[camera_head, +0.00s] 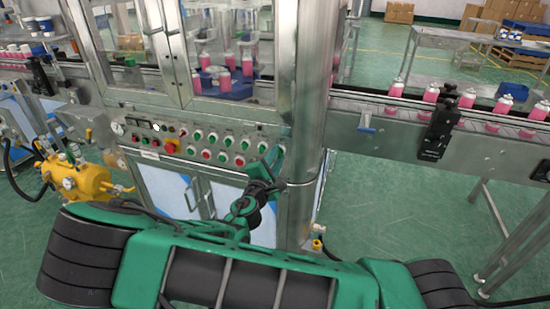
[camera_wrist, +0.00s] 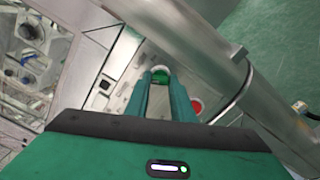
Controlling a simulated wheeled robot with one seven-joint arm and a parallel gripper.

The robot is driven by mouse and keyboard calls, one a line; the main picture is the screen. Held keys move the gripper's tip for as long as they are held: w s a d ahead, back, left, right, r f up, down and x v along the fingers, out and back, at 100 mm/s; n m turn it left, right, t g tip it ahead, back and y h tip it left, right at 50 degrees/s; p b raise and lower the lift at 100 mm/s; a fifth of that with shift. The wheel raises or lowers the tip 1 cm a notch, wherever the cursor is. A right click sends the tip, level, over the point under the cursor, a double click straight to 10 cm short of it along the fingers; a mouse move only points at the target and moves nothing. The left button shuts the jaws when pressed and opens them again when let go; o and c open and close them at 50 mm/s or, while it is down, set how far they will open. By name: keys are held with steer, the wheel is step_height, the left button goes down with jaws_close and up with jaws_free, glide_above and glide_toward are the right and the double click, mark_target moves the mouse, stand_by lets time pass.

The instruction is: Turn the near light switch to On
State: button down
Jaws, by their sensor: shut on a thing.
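The control panel (camera_head: 205,139) on the machine's front carries rows of green and red round controls. My gripper (camera_head: 274,158) is at the right end of this panel. In the wrist view, my gripper (camera_wrist: 161,82) has its two green fingers close together on a round green switch (camera_wrist: 161,70) with a pale rim. The fingers hide most of this switch, so its turned position cannot be read. A red round control (camera_wrist: 197,105) sits just right of the fingers, apart from them.
A thick steel post (camera_head: 309,95) stands close to the right of my gripper. A conveyor (camera_head: 385,117) with pink cans runs off to the right. A yellow tank (camera_head: 85,183) stands at the left. The green floor (camera_head: 400,210) is open below the conveyor.

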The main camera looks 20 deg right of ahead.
steer(key=m, duration=1.1)
steer(key=shift+f, duration=0.15)
steer(key=shift+m, duration=0.3)
stand_by(0.4)
steer(key=c, duration=1.5)
jaws_free()
steer(key=shift+a, duration=0.1)
